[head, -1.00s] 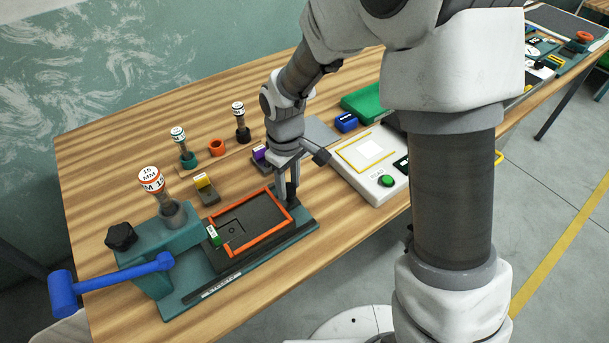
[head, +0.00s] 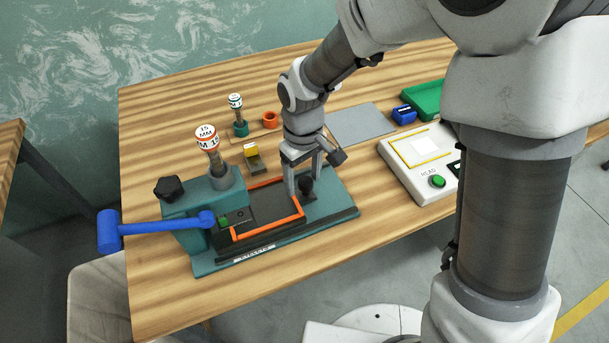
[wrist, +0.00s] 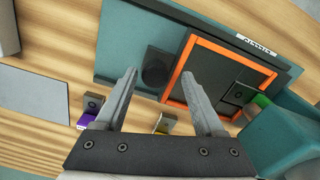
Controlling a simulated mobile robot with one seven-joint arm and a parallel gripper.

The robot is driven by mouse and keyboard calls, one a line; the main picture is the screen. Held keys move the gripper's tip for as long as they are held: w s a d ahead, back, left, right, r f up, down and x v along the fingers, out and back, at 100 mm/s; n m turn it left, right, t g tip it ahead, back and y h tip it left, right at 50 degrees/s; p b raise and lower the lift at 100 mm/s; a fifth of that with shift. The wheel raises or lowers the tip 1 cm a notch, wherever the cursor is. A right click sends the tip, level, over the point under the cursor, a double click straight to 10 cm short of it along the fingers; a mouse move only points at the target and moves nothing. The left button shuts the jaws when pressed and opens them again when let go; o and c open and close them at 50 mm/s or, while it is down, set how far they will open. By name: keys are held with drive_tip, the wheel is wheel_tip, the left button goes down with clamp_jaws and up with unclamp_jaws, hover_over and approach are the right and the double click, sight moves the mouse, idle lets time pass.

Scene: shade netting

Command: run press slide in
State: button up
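The press (head: 192,205) is a teal body with a black knob on top and a blue lever (head: 150,230) reaching left. Its dark slide (head: 265,212) has an orange rim and lies on the teal base (head: 338,205), its left end close against the press body. A small green block (head: 224,222) sits at that end. A black handle knob (head: 306,187) stands at the slide's right end and also shows in the wrist view (wrist: 157,66). My gripper (head: 305,185) is lowered around this knob, with fingers apart in the wrist view (wrist: 159,72). Exact contact is unclear.
A red-white "15 MM" stamp (head: 208,140) stands on the press. Behind are a green-based stamp (head: 237,115), an orange ring (head: 270,119) and a yellow-topped block (head: 252,156). A grey plate (head: 361,124) and a white box with a green button (head: 437,181) lie right.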

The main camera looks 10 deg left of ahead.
wheel_tip(320, 180, up, 18)
drive_tip(key=p, duration=0.2)
drive_tip(key=shift+f, duration=0.25)
drive_tip(key=s+d+r+m+t, duration=0.2)
drive_tip(key=s+d+r+m, duration=0.1)
drive_tip(key=d, duration=0.8)
drive_tip(key=s+d+r+m+t, duration=0.3)
drive_tip(key=s+d+m, duration=0.3)
drive_tip(key=d, duration=0.5)
drive_tip(key=shift+s+d, duration=0.15)
drive_tip(key=shift+s, duration=0.9)
drive_tip(key=shift+s+d+f+m+t, duration=0.1)
drive_tip(key=shift+s+d+m+t, duration=0.05)
drive_tip(key=shift+m+t, duration=0.2)
drive_tip(key=shift+c, duration=0.6)
drive_tip(key=shift+s+d, duration=0.1)
drive_tip(key=shift+c, duration=1.1)
